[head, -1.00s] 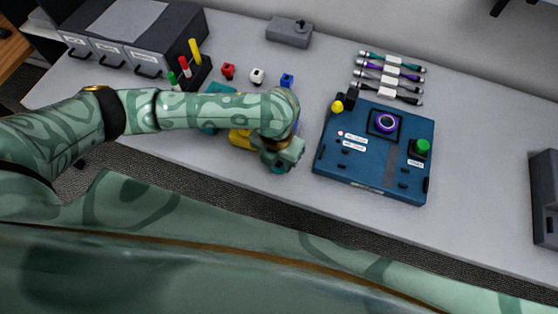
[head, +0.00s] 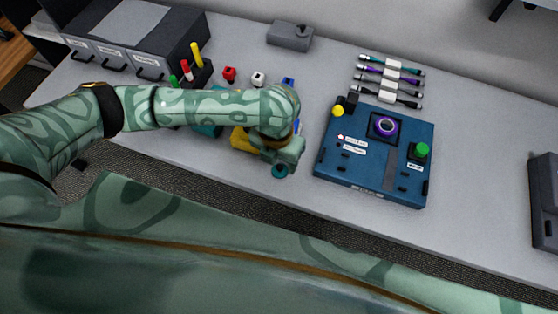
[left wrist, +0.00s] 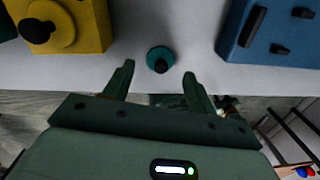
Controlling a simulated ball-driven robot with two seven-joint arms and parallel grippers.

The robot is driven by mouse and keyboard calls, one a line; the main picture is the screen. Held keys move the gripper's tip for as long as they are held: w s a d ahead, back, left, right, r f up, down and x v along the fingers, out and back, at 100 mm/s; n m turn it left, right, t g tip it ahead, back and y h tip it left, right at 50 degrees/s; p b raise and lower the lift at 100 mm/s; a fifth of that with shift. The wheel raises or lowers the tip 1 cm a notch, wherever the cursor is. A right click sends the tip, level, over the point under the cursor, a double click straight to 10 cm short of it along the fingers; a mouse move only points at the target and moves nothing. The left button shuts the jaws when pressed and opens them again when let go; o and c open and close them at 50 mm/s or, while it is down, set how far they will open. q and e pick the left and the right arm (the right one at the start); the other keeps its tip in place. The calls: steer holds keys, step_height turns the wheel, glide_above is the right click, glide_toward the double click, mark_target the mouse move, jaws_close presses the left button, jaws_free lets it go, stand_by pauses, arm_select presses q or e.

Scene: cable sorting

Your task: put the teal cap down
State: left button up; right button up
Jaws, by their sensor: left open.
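The teal cap (head: 280,171) sits on the grey table close to its front edge. In the left wrist view the teal cap (left wrist: 160,60) is a round piece with a dark knob in its middle. My left gripper (head: 284,160) is low over the table by the cap. In the left wrist view its two fingers (left wrist: 159,80) are spread apart, and the cap lies just beyond the tips, between their lines, held by nothing. My right gripper is not in view.
A yellow box (left wrist: 65,25) stands left of the cap, partly behind my arm in the head view. A blue panel (head: 350,185) with a purple ring and green button lies to the right. The table's front edge is close.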

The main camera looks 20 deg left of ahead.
mark_target(277, 166)
arm_select(q)
step_height(277, 166, up, 9)
steer(key=p, duration=0.2)
steer(key=shift+a+p, duration=0.2)
steer(key=shift+p, duration=0.1)
